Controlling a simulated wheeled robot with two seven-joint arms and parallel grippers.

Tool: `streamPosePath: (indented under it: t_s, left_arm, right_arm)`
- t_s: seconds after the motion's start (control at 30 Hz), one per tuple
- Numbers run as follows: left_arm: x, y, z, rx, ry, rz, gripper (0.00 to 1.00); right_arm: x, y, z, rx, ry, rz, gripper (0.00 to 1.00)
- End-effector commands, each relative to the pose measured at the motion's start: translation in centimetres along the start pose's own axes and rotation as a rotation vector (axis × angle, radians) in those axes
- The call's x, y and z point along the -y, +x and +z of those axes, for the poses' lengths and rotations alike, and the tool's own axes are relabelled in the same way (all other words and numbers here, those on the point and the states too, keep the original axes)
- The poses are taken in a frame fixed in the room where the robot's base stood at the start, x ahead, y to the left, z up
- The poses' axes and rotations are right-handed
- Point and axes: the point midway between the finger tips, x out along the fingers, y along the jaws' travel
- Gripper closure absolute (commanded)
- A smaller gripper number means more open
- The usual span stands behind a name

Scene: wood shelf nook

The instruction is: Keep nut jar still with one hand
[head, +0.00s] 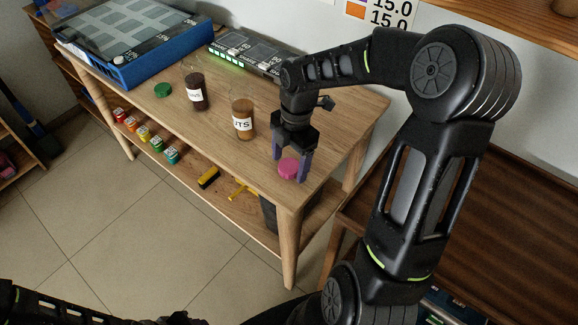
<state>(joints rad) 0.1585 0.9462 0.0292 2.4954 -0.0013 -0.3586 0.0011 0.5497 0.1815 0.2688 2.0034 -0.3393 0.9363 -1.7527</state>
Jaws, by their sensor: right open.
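The nut jar (243,107) stands upright on the wooden table, with brown contents and a white label of which "TS" can be read. It has no lid on. My right gripper (290,173) points down near the table's front right corner, to the right of the jar and apart from it. Its fingers are open around a pink lid (288,168) on the table; whether they touch it I cannot tell. My left arm shows along the bottom left edge, and its gripper fingers are out of view.
A second jar (196,79) with dark contents stands left of the nut jar, and a green lid (163,90) lies beside it. A blue case (150,67) and a lit panel (243,54) are at the back. Small colored jars (144,134) line the lower shelf (222,190).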

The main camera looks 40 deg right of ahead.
Motion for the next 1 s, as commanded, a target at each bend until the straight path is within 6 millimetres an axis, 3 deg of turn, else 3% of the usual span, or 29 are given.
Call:
streamPosePath:
  t_s: [0.13,0.87,1.0]
  left_arm:
    - [0.00,0.00,0.00,0.000,0.000,0.000,0.64]
    - [0.00,0.00,0.00,0.000,0.000,0.000,0.64]
    - [0.00,0.00,0.00,0.000,0.000,0.000,0.64]
  right_arm:
    - [0.00,-0.02,0.01,0.000,0.000,0.000,0.28]
    - [0.00,-0.02,0.00,0.000,0.000,0.000,0.87]
    - [0.00,-0.02,0.00,0.000,0.000,0.000,0.90]
